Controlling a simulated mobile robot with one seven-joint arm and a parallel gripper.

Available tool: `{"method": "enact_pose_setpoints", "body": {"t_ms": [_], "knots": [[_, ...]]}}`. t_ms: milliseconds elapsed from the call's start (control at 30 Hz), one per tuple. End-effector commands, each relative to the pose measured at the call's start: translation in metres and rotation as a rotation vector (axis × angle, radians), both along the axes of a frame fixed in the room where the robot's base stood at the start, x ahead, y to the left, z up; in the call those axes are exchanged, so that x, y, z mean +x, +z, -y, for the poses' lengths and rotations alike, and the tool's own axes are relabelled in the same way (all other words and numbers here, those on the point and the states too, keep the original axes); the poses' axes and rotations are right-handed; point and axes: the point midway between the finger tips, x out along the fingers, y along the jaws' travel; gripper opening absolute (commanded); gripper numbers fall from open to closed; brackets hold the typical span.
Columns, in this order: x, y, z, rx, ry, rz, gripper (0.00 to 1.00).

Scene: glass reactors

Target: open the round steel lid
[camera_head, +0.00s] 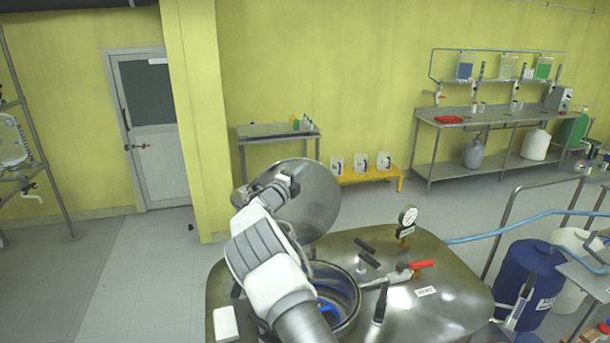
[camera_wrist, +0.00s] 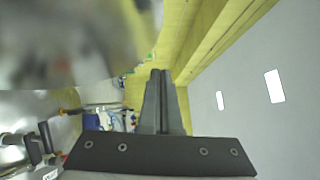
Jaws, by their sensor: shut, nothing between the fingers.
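The round steel lid (camera_head: 318,205) stands raised and tilted up behind the round opening (camera_head: 340,290) of the steel vessel (camera_head: 440,265). The opening shows a blue part inside. My gripper (camera_head: 297,168) is at the upper left part of the lid, in front of it in the head view; I cannot tell whether it touches. In the wrist view the two fingers of my gripper (camera_wrist: 161,75) are together with nothing between them. A blurred grey surface (camera_wrist: 60,45) fills the upper left there, very close to the camera. My arm hides the lid's lower left part.
A pressure gauge (camera_head: 407,218), a red-handled valve (camera_head: 410,268) and dark clamp handles (camera_head: 366,247) stand on the vessel top. A blue barrel (camera_head: 527,280) and rails are at the right. A small table (camera_head: 277,132) stands behind.

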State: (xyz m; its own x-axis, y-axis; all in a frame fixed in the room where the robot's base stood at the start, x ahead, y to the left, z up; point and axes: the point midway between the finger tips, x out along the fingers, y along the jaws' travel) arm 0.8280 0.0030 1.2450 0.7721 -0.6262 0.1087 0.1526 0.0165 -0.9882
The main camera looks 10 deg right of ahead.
Motion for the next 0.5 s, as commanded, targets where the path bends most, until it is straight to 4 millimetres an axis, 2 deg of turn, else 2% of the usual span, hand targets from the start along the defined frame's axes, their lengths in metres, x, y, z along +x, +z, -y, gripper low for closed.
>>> {"method": "enact_pose_setpoints", "body": {"t_ms": [200,500], "knots": [[0.017,0.001,-0.001,0.0,-0.001,0.002,0.0],[0.031,0.002,-0.002,0.0,-0.001,0.001,0.0]]}}
